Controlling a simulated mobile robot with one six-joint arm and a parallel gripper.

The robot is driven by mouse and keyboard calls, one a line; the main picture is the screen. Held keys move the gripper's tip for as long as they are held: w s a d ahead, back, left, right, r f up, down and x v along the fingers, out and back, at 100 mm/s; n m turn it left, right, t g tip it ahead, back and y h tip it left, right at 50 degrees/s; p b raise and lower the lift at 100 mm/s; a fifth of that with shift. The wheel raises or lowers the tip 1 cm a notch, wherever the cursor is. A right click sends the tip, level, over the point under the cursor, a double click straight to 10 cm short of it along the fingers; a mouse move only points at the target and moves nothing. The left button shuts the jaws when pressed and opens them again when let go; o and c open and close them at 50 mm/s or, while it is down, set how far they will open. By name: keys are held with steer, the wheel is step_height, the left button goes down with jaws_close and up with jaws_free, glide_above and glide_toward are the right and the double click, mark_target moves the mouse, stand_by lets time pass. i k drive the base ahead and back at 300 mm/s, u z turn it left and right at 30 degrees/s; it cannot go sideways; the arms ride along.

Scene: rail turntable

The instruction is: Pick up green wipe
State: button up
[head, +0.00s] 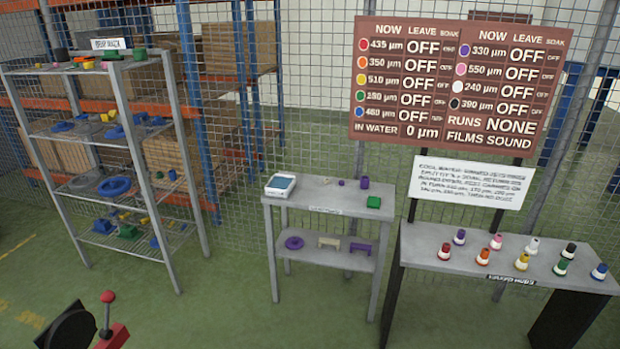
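A small green block-like item (373,202) lies on the top of the small grey table, near its right front corner. It may be the green wipe, but it is too small to tell. Other green pieces sit on the left rack, one on its top shelf (139,54) and one on a lower shelf (128,231). My gripper is not in view.
The small grey table (330,205) also holds a white scale-like device (280,185) and small purple items. A right-hand bench (480,262) carries several coloured bottles. A red-knobbed lever (107,310) stands at lower left. Green floor is open in front.

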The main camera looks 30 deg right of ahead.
mark_target(373, 203)
steer(key=u, duration=0.05)
steer(key=i, duration=3.5)
steer(key=u, duration=1.35)
steer(key=k, duration=0.15)
steer(key=z, duration=3)
